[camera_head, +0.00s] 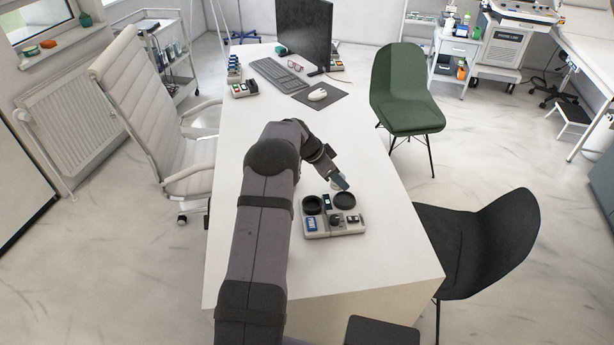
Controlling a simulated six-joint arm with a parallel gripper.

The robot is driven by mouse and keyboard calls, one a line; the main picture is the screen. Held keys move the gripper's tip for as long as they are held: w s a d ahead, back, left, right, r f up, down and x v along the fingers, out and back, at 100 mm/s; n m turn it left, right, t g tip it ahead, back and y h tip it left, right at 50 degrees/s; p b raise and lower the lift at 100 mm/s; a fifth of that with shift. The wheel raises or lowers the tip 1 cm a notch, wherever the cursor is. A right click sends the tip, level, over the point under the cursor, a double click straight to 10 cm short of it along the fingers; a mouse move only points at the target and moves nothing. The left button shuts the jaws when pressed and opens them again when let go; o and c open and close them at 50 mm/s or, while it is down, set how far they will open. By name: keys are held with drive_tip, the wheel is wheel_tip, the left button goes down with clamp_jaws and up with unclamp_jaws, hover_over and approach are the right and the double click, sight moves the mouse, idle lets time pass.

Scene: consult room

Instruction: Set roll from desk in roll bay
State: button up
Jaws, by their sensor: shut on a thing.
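My gripper (334,184) is over the desk, just behind the back edge of a grey organiser tray (333,235). It is shut on the roll; a small whitish part (317,187) shows just left of the fingers, but the arm hides most of the grip. The tray has two dark round bays at its back, one at left (312,205) and one at right (345,200). I cannot tell from their look which is the roll bay. A blue item (311,224) sits in the front left of the tray, with small dark items (345,219) to its right.
The white desk (385,255) is clear around the tray. A monitor (305,30), keyboard (278,74), mouse (317,95) on a dark pad and a small tray of coloured items (243,88) are farther back. A black chair (480,245) and green chair (405,90) stand at right.

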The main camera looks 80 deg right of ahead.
drive_tip(key=shift+s+d+f+m+y, duration=0.15)
drive_tip(key=shift+s+m, duration=0.1)
drive_tip(key=shift+s, duration=0.5)
drive_tip(key=shift+s+d+m+y, duration=0.15)
drive_tip(key=shift+s+m, duration=0.1)
drive_tip(key=shift+s, duration=0.45)
drive_tip(key=shift+a, duration=0.1)
drive_tip(key=shift+f, duration=0.2)
drive_tip(key=shift+f+b, duration=0.3)
drive_tip(key=shift+f, duration=1.5)
drive_tip(key=shift+b, duration=0.55)
drive_tip(key=shift+f+b, duration=0.2)
drive_tip(key=shift+b, duration=0.45)
drive_tip(key=shift+f+b, duration=0.6)
drive_tip(key=shift+b, duration=0.55)
